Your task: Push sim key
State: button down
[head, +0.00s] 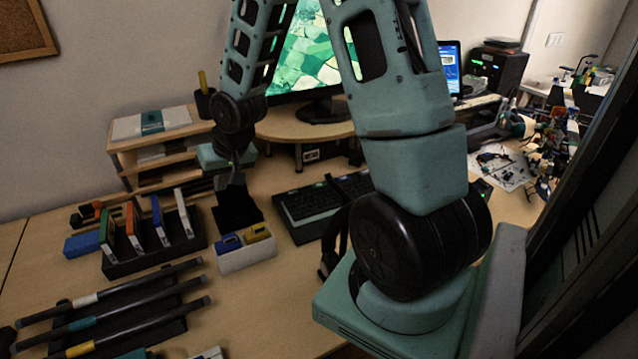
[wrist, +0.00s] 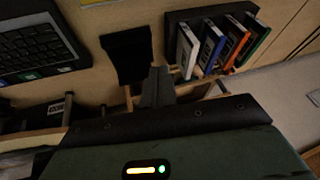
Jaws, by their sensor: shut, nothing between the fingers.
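A black keyboard (head: 305,216) lies on the desk below the monitor, partly hidden by my arm in the head view. It also shows at the upper left of the wrist view (wrist: 35,45). I cannot tell which thing is the sim key. My gripper (head: 232,181) points down behind a black slab-like object (head: 237,208), left of the keyboard. In the wrist view, my gripper's fingers (wrist: 157,76) are shut and empty, close to the lower right corner of that black object (wrist: 127,52). I cannot tell whether they touch it.
A rack of upright coloured cases (head: 155,245) stands to the left. A white box with blue and yellow items (head: 246,256) is in front of the black object. A wooden shelf (head: 120,145) is behind. Dark rods (head: 120,310) lie front left. Some desk is clear right of the box.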

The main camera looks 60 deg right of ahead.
jog(key=s+d+f+m+t+h, duration=0.1)
jog(key=s+d+f+m, duration=0.1)
jog(key=d, duration=0.8)
jog(key=s+d+f+m+t+h+p, duration=0.1)
jog(key=d+m, duration=0.3)
jog(key=d, duration=0.7)
jog(key=s+d+f+m+t+h, duration=0.1)
jog(key=s+d+f+m+h, duration=0.1)
jog(key=d, duration=0.8)
jog(key=shift+s+d+f+m, duration=0.15)
jog(key=shift+s+f+m, duration=0.45)
jog(key=shift+m, duration=0.1)
jog(key=b, duration=0.7)
send_over(321, 187)
notch_tip(321, 187, down, 8)
jog(key=shift+r, duration=0.1)
jog(key=shift+f, duration=0.45)
jog(key=shift+f, duration=0.15)
jog(key=shift+f, duration=0.3)
